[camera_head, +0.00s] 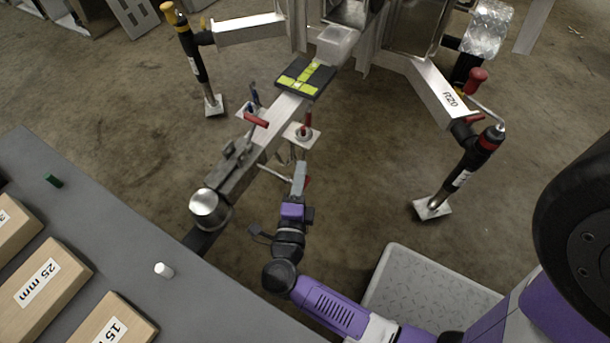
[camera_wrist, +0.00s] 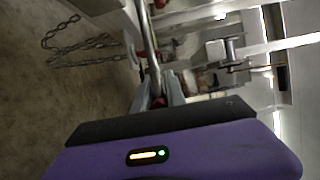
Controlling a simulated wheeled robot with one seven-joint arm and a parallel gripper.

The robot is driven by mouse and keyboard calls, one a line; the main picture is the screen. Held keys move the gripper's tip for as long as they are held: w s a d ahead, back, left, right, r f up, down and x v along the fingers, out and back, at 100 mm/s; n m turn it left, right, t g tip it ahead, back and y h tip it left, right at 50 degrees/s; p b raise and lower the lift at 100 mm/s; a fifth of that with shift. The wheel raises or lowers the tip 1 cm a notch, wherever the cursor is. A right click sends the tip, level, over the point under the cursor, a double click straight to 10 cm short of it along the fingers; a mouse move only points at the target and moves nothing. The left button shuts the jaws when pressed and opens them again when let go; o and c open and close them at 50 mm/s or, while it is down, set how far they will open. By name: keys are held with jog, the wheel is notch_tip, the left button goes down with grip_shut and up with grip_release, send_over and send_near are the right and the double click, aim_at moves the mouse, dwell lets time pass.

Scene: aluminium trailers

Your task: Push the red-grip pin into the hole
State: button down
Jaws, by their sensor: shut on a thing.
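My gripper (camera_head: 302,172) reaches up beside the trailer's drawbar (camera_head: 235,178), on its right side. It is shut on the red-grip pin; a bit of red (camera_head: 308,182) shows beside the fingers. In the wrist view the fingers (camera_wrist: 161,90) close on the red grip, mostly hidden between them. A bright steel rod (camera_wrist: 148,42) runs up from between the fingers toward the frame's top; it looks like the pin's shaft. I cannot make out the hole, nor whether the rod's tip touches anything.
A red-handled lever (camera_head: 256,120) sits on the drawbar above the coupling, near white plates. A chain (camera_wrist: 85,45) hangs at left in the wrist view. A grey table with wooden blocks (camera_head: 52,282) stands at lower left; a grey step (camera_head: 425,290) lies at lower right.

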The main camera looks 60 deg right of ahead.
jog(key=w, duration=0.4)
jog(key=shift+w+b, duration=0.15)
jog(key=shift+b, duration=0.15)
jog(key=shift+p, duration=0.35)
dwell(1.6)
jog(key=shift+w+b, duration=1.65)
jog(key=shift+w, duration=2.65)
jog(key=c, duration=1.3)
grip_release()
jog(key=shift+p+v, duration=0.95)
jog(key=shift+v, duration=2.95)
